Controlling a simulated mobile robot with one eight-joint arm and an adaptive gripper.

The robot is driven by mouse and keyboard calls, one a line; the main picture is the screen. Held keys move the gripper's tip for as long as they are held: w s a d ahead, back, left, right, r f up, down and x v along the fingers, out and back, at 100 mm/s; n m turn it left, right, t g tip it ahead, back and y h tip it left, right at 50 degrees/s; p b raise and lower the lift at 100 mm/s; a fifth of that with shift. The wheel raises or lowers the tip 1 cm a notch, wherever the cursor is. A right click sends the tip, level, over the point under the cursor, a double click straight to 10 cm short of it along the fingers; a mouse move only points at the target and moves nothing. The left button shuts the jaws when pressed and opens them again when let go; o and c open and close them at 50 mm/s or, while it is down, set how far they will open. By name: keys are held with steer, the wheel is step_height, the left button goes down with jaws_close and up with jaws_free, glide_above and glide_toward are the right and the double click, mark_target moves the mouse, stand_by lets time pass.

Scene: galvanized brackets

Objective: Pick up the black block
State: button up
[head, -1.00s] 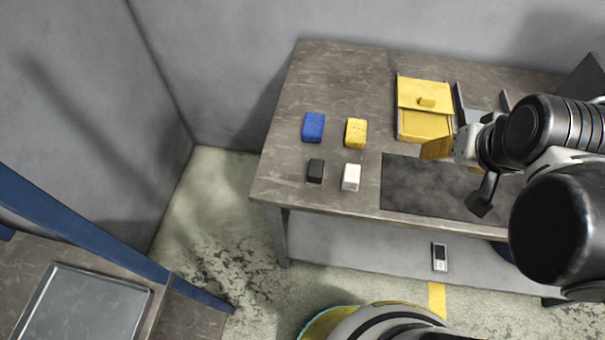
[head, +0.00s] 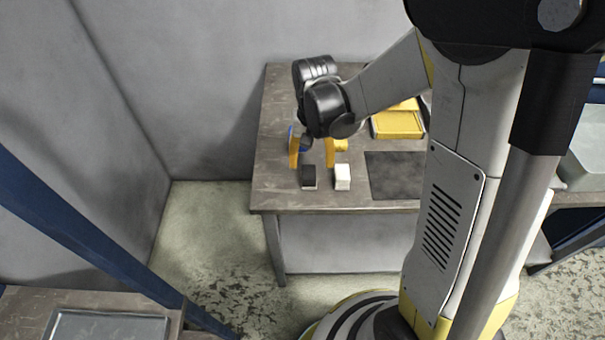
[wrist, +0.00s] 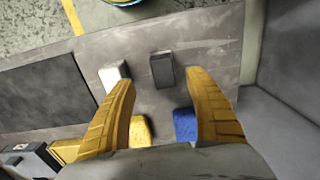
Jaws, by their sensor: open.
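The black block (head: 309,177) lies on the table near its front left corner in the head view. In the wrist view the black block (wrist: 162,70) is ahead of the yellow fingertips, between their lines and nearer the right one. My gripper (head: 311,160) is open and empty, its two yellow fingers pointing down just behind the block in the head view. The gripper (wrist: 160,80) also shows in the wrist view with its fingers spread wide. No finger visibly grips the block.
A white block (head: 342,177) stands just right of the black one. A dark mat (head: 395,178) and yellow box (head: 398,124) are farther right. Bare table lies left of the black block.

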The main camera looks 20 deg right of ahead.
mark_target(309, 172)
steer(key=f+b, duration=0.1)
steer(key=f, duration=0.1)
steer(key=f+b, duration=0.1)
steer(key=f, duration=0.1)
steer(key=f+b, duration=0.1)
steer(key=f, duration=0.2)
steer(key=shift+w+a, duration=0.2)
steer(key=shift+w, duration=0.1)
steer(key=shift+r, duration=0.1)
steer(key=c, duration=1.4)
